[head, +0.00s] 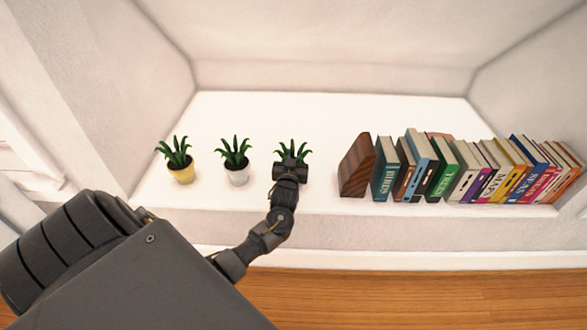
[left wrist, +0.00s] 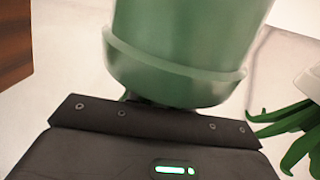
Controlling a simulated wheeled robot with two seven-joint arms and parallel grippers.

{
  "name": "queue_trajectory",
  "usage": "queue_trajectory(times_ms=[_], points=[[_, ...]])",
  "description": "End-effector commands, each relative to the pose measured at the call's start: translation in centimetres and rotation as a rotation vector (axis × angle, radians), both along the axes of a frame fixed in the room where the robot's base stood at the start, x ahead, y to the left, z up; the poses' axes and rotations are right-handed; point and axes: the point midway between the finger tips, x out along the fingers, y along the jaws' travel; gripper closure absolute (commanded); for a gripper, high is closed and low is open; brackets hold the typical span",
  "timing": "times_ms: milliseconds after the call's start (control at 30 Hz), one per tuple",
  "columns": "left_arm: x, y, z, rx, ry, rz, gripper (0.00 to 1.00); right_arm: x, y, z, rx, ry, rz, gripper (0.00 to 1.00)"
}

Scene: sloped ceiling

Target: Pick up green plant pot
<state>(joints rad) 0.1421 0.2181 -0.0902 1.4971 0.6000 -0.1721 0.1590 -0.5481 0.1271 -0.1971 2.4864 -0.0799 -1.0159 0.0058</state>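The green pot (left wrist: 180,50) fills the upper middle of the left wrist view, which shows it upside down with its rim low in the picture. In the head view its plant's leaves (head: 293,152) show on the white ledge, third from the left, but my left gripper hides the pot. My left gripper (head: 290,172) is right at the pot, in front of it. Its body shows along the bottom of the left wrist view, close to the pot's rim. The fingers are hidden, so I cannot tell whether they are open or touch the pot. My right gripper is not in view.
A white pot (head: 238,176) with a plant and a yellow pot (head: 181,173) stand to the left on the ledge (head: 240,110). A brown wooden bookend (head: 356,167) and a row of books (head: 470,172) stand to the right. The ledge behind is clear.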

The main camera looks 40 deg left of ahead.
Motion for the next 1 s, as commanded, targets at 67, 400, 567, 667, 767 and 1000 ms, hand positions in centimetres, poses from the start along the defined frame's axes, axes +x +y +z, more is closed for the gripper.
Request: queue_trajectory(times_ms=[67,400,567,667,767,1000], points=[[-0.01,-0.03,-0.01,0.000,0.000,0.000,0.88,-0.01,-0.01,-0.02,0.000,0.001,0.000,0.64],[0.01,-0.07,-0.03,0.000,0.000,-0.001,1.00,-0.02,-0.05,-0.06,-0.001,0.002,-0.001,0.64],[0.01,-0.09,-0.04,-0.001,0.001,-0.001,1.00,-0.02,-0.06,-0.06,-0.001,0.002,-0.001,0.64],[0.01,-0.10,-0.04,-0.001,0.001,-0.001,1.00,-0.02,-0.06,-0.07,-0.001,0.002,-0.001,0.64],[0.01,-0.10,-0.05,-0.001,0.001,-0.001,1.00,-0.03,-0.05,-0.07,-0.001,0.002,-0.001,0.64],[0.01,-0.12,-0.05,-0.001,0.001,-0.002,1.00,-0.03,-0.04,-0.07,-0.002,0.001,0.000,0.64]])
